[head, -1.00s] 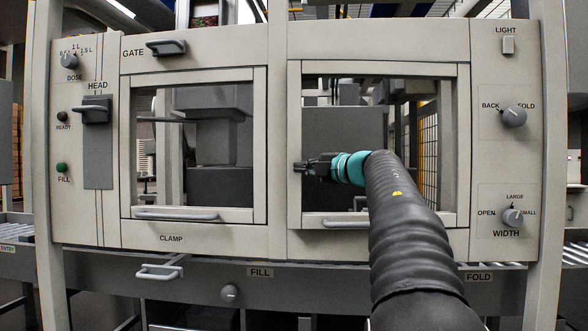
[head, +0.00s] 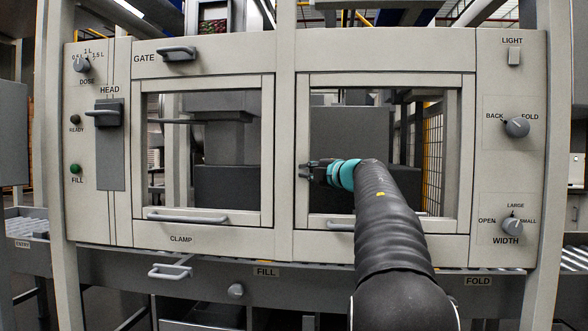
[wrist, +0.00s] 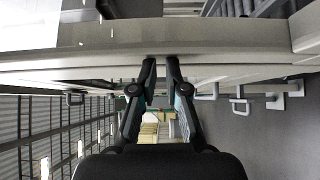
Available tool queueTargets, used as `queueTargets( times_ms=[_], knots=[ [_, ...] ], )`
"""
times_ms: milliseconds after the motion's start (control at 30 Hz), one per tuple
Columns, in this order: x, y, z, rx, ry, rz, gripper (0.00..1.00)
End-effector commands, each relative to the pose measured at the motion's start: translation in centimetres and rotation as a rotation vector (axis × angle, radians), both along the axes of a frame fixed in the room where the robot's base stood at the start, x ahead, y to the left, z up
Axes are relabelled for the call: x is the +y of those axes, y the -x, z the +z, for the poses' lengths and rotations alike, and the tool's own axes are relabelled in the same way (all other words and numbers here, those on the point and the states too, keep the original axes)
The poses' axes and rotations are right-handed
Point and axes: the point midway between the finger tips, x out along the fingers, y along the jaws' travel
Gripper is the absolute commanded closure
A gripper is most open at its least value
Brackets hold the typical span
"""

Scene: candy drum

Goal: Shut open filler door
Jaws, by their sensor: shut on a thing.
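The pale machine front holds two framed windows with doors. The left door (head: 140,160), with a bar handle (head: 187,217) along its bottom, lies over the CLAMP label. The right door frame (head: 467,150) has a handle (head: 340,225) partly hidden by my arm. My gripper (head: 305,170) points left in front of the right door's left upright. In the wrist view my gripper (wrist: 161,62) has its two fingers nearly together, tips at the edge of a pale panel (wrist: 220,38). I cannot tell from the head view how far either door stands open.
A HEAD lever (head: 103,113) and GATE handle (head: 177,54) stick out at left and top. Knobs (head: 517,127) sit on the right panel. A lower handle (head: 170,271) juts out below CLAMP. Several handles show at right in the wrist view (wrist: 240,102).

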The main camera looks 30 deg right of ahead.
Motion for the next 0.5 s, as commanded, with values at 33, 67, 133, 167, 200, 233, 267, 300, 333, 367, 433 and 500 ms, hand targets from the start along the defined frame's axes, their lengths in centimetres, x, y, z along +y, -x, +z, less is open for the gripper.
queueTargets(
  times_ms=[33, 67, 133, 167, 200, 233, 267, 300, 333, 367, 433, 500],
  knots=[
    [-1.0, -0.2, -0.2, -0.003, -0.004, -0.023, 1.00],
    [-1.0, -0.2, -0.2, -0.004, -0.005, -0.022, 1.00],
    [-1.0, -0.1, -0.2, -0.004, -0.005, -0.021, 1.00],
    [-0.9, 0.1, -0.2, -0.004, -0.005, -0.022, 1.00],
    [-0.7, 0.2, -0.2, -0.003, -0.004, -0.021, 1.00],
    [-0.4, 0.4, -0.1, -0.003, -0.003, -0.022, 1.00],
    [-0.2, 0.7, 0.0, -0.003, -0.001, -0.023, 1.00],
    [0.3, 1.0, 0.1, -0.002, 0.001, -0.023, 1.00],
    [0.8, 1.3, 0.1, -0.002, 0.003, -0.022, 1.00],
    [1.3, 1.6, 0.3, -0.003, 0.006, -0.021, 1.00],
    [2.7, 2.4, 0.7, -0.004, 0.012, -0.016, 1.00],
    [3.4, 3.4, 0.8, -0.004, 0.015, -0.015, 1.00]
  ],
)
